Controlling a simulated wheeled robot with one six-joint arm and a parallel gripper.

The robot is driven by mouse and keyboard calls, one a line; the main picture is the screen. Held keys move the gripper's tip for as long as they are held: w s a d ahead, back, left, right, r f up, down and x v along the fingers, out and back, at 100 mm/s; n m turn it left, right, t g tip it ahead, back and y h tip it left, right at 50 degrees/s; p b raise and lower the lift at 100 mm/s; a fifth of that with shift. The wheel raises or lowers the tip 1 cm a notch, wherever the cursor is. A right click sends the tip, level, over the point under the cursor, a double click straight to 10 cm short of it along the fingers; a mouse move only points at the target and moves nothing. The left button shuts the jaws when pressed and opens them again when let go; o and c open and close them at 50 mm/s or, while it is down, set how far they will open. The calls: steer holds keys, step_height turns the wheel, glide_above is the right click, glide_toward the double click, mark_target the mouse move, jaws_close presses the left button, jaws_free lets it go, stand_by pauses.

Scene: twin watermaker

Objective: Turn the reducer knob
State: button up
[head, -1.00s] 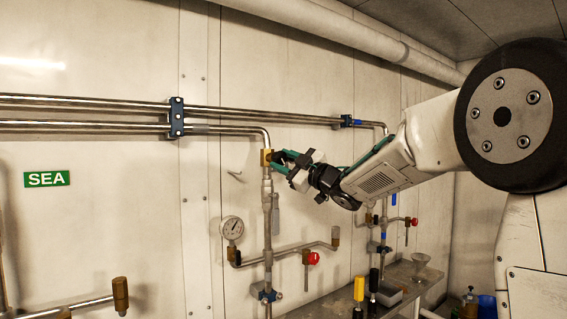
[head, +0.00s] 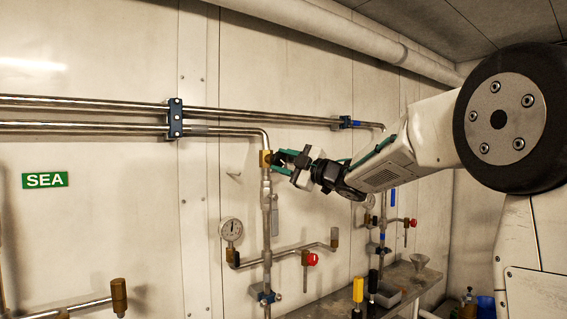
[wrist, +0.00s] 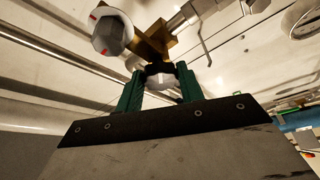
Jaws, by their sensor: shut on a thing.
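The reducer is a brass body (head: 265,158) at the top of a vertical pipe on the wall. Its dark knob (wrist: 160,72) sits between my green fingers in the wrist view, with a pale round end facing the camera. My gripper (head: 282,157) reaches in from the right at the brass body and is shut on the knob. In the head view my fingers mostly hide the knob. The brass body also shows above the fingers in the wrist view (wrist: 152,44).
A round gauge (head: 231,229) and a red-handled valve (head: 309,259) are lower on the same pipework. Steel pipes (head: 90,113) run along the wall above. A shelf (head: 405,280) with a funnel stands lower right. Open space lies below my arm.

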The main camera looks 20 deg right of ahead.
steer(key=shift+f, duration=0.1)
steer(key=o, duration=1)
steer(key=shift+v, duration=3.95)
